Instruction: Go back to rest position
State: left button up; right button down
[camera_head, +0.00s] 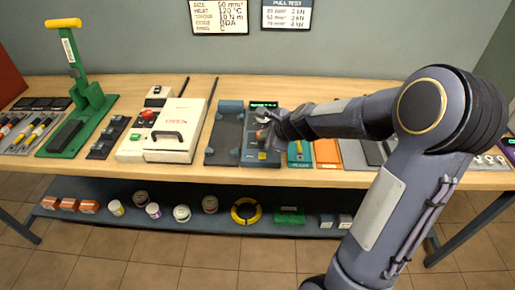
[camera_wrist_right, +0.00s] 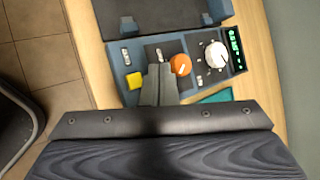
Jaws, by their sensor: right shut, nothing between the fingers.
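My right arm comes in from the right in the head view, and its gripper (camera_head: 268,130) is over the dark blue-grey test device (camera_head: 262,162) on the bench. In the right wrist view the gripper (camera_wrist_right: 160,78) is shut and empty, with its fingertips over the device's panel (camera_wrist_right: 150,52). The panel bears an orange knob (camera_wrist_right: 180,65), a white knob (camera_wrist_right: 216,55), a yellow button (camera_wrist_right: 134,80) and a green display (camera_wrist_right: 236,42). I cannot tell whether the fingertips touch the panel. My left gripper is not in view.
The wooden bench (camera_head: 330,90) holds a green lever press (camera_head: 85,100), a white box (camera_head: 178,128) and orange and green trays right of the device. A lower shelf (camera_head: 270,222) holds cans, small boxes and a yellow ring. Wall signs hang behind. Air above the bench's left half is mostly free.

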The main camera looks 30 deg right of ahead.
jog(key=s+a+r+n+g+y, duration=0.1)
jog(key=s+a+r+n, duration=0.3)
jog(key=s+n, duration=0.25)
jog(key=s+a+r+n+y, duration=0.2)
jog(key=s+a+r+n, duration=0.1)
jog(key=s+a+n, duration=0.3)
jog(key=s+a+f+n+g, duration=0.2)
jog(key=s+n, duration=0.8)
jog(key=s, duration=0.5)
jog(key=shift+s+f+n+h, duration=0.15)
jog(key=shift+f+n+h, duration=0.15)
jog(key=shift+n+h, duration=0.1)
